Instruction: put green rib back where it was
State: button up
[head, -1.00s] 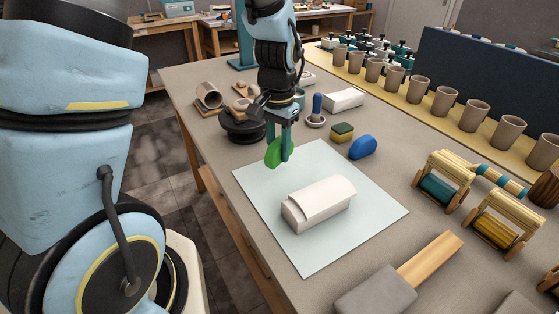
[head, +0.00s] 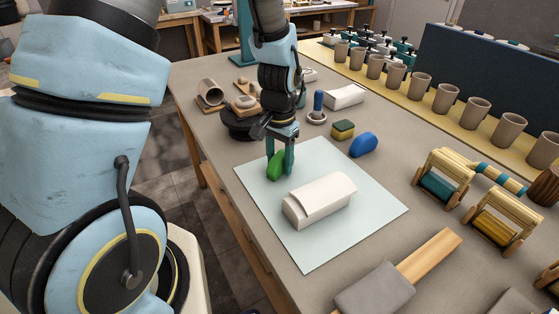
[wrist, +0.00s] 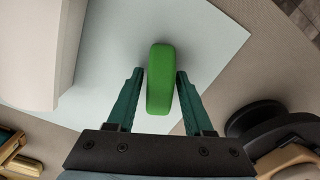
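The green rib (head: 276,165) is a rounded, flat green piece. It stands on edge between the two teal fingers of my gripper (head: 280,160), near the left corner of the pale mat (head: 318,254). In the wrist view the rib (wrist: 160,85) lies lengthwise between the fingertips (wrist: 160,76), with a finger close along each side. My gripper appears shut on it. The rib is low over the mat; I cannot tell whether its lower edge touches. A white block with a curved top (head: 320,198) sits on the mat, to the right of the rib.
A blue rounded piece (head: 363,145) and a yellow-green sponge (head: 343,130) lie behind the mat. A dark round stand (head: 238,124) is behind left of my gripper. A mallet (head: 375,290) lies in front. Wooden roller stands (head: 443,178) are at right. The mat's front is clear.

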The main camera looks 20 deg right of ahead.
aim_at(279, 155)
jog(key=shift+o, duration=0.8)
notch_tip(279, 155, up, 12)
jog(key=b, duration=0.2)
jog(key=w+a+f+n+t, duration=0.1)
jog(key=a+n, duration=0.9)
jog(key=a, duration=1.5)
jog(key=shift+w+t, duration=0.2)
jog(key=shift+t, duration=0.1)
